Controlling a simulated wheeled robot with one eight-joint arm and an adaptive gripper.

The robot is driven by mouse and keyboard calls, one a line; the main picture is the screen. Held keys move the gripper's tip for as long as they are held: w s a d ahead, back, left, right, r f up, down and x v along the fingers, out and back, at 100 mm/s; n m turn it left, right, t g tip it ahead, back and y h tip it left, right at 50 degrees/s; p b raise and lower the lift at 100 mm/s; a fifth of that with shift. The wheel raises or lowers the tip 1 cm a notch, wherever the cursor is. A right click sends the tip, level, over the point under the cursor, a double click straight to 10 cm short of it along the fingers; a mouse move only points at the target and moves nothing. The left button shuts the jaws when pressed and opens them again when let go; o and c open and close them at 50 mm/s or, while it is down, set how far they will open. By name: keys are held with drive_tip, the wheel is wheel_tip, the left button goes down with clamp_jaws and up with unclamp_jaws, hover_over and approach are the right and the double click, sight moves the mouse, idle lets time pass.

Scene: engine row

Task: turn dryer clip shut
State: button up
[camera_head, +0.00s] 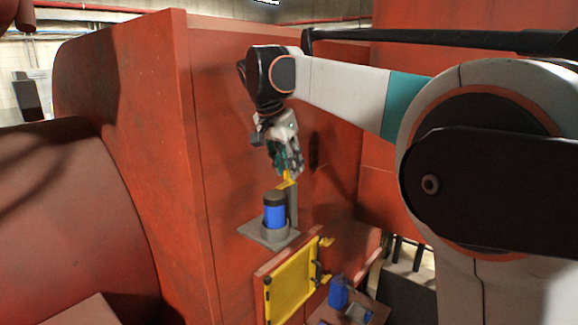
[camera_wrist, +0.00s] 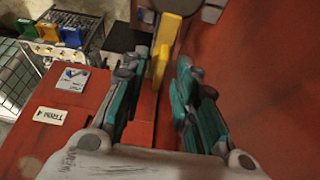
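The dryer is a blue canister with a dark top (camera_head: 275,213), upright in a grey bracket on the red wall. Its yellow clip (camera_head: 287,181) sticks up beside the top, and in the wrist view it is a yellow lever (camera_wrist: 161,66) standing between my fingers. My gripper (camera_head: 288,168) reaches down from above the clip. In the wrist view my gripper (camera_wrist: 157,78) is open, with one teal finger on each side of the lever and gaps showing. The lever's lower part and pivot are hard to make out.
A yellow-framed panel (camera_head: 293,283) sits below the dryer on the red wall (camera_head: 230,150). A blue container (camera_head: 338,292) stands lower right. The wrist view shows a rack with blue, yellow and green items (camera_wrist: 48,32) and a white label (camera_wrist: 51,116).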

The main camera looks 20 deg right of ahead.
drive_tip(key=v, duration=1.1)
drive_tip(key=shift+r, duration=0.25)
drive_tip(key=s+d+f+n+t+y+b, duration=0.1)
drive_tip(key=s+f+n+b, duration=0.2)
drive_tip(key=s+f+b, duration=0.7)
drive_tip(key=s+d+f+n+t+y+b, duration=0.1)
drive_tip(key=s+f+n+b, duration=0.3)
drive_tip(key=f, duration=2.9)
drive_tip(key=s+d+f+n+t+y+b, duration=0.1)
drive_tip(key=s+f+n+b, duration=0.3)
drive_tip(key=s+f+b, duration=1.2)
wheel_tip(320, 180, down, 6)
drive_tip(key=d+t+b, duration=0.1)
drive_tip(key=b, duration=0.4)
drive_tip(key=shift+s+t+y, duration=0.3)
drive_tip(key=shift+y, duration=0.1)
